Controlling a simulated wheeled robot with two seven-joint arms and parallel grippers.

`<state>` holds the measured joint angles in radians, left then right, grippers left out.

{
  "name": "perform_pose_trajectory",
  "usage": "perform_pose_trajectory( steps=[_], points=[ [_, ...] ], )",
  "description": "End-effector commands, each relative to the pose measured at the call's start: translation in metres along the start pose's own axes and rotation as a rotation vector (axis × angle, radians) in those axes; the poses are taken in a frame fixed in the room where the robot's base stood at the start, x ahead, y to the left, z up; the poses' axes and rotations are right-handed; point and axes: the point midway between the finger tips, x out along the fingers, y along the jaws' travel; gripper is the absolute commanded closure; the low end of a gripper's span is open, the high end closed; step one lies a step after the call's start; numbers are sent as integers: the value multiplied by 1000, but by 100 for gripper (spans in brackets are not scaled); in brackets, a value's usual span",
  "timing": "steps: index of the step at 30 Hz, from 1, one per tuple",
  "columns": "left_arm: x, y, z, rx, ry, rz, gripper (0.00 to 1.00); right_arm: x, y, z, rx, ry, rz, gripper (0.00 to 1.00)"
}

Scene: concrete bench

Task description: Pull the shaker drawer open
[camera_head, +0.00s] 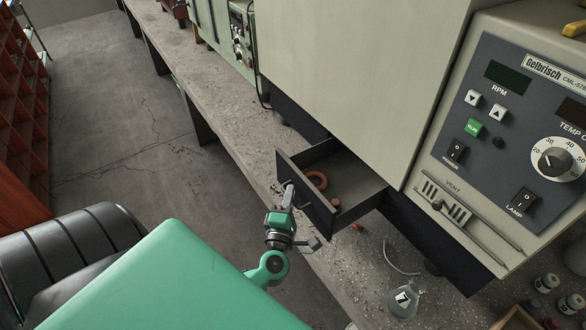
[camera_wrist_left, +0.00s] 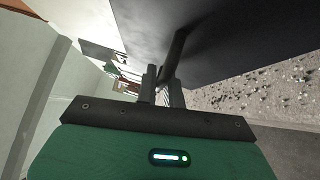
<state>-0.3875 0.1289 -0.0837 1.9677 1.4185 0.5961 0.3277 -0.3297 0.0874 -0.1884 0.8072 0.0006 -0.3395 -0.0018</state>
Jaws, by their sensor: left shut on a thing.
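The drawer (camera_head: 345,187) of the large beige shaker (camera_head: 345,80) stands open, pulled out towards the left over the bench. A reddish-brown ring (camera_head: 318,181) and a small red piece (camera_head: 336,202) lie inside it. My left gripper (camera_head: 289,192) is at the outer face of the drawer front and is shut on the drawer handle (camera_wrist_left: 177,50). In the left wrist view the fingers (camera_wrist_left: 163,88) close around the dark bar handle in front of the dark drawer front (camera_wrist_left: 235,40). My right gripper is in neither view.
The concrete bench (camera_head: 215,110) runs along under the shaker. A flask (camera_head: 403,299) and small bottles (camera_head: 547,283) stand at the front right, near a thin pale tube (camera_head: 398,262). Green equipment (camera_head: 215,25) stands farther back. Red shelving (camera_head: 22,110) is at the left beyond open floor.

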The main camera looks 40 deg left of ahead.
Motion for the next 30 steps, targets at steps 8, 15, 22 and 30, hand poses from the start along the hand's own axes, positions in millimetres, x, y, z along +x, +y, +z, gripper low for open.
perform_pose_trajectory(
  steps=[8, 15, 22, 30],
  points=[
    [-2, -4, -1, 3, 3, -7, 82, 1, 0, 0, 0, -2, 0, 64],
    [-2, -2, -1, 2, 2, -5, 82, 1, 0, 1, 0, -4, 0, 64],
    [-23, -4, -2, 2, 4, -6, 82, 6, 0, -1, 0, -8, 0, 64],
    [-78, -5, -2, 2, 2, -8, 82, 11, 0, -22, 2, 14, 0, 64]
  ],
)
